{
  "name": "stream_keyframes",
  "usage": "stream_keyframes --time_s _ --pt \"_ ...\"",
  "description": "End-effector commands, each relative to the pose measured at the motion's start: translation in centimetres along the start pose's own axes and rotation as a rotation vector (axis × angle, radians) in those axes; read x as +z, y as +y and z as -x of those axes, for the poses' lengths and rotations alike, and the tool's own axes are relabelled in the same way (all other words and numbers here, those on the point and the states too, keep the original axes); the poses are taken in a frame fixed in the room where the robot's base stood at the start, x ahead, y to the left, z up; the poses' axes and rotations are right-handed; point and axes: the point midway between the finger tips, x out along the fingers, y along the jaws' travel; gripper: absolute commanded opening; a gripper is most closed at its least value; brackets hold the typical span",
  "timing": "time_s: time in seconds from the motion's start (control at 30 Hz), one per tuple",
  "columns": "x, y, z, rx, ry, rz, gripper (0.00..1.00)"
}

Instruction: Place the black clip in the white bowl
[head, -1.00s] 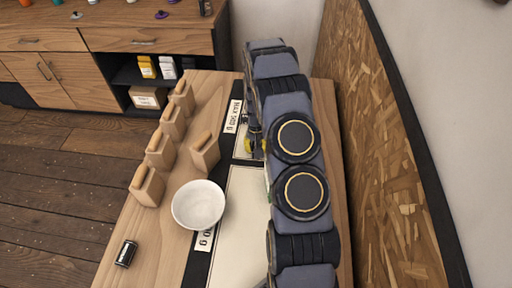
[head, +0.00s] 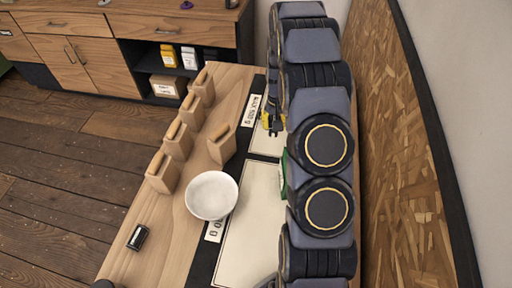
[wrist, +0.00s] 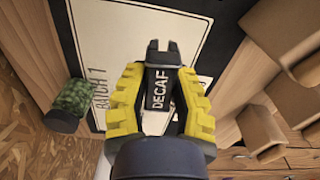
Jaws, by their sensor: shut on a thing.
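The black clip (wrist: 160,88), lettered DECAF, is between the yellow-padded fingers of my gripper (wrist: 161,76) in the wrist view. The fingers are shut on it, and its two prongs point away from the wrist. In the head view my gripper (head: 271,122) shows as a bit of yellow and black left of my arm, over the far part of the table. The clip is small and dark there. The white bowl (head: 212,195) stands on the table, nearer the camera and left of my gripper. It looks empty.
A green cylinder (wrist: 68,106) stands beside a pale BATCH 1 panel (wrist: 140,40). A chipboard wall (head: 400,170) borders the right.

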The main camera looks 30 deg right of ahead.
Motion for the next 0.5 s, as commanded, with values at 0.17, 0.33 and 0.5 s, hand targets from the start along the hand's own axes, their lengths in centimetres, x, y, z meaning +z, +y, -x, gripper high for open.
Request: stream_keyframes --time_s 0.17,0.33,0.5 --pt "0.6 -0.7 1.1 0.0 -0.004 0.0 0.06" --pt "3.9 -4.8 0.9 -0.001 -0.008 -0.008 0.06" --pt "9.7 -9.6 0.5 -0.001 -0.008 -0.032 0.06"
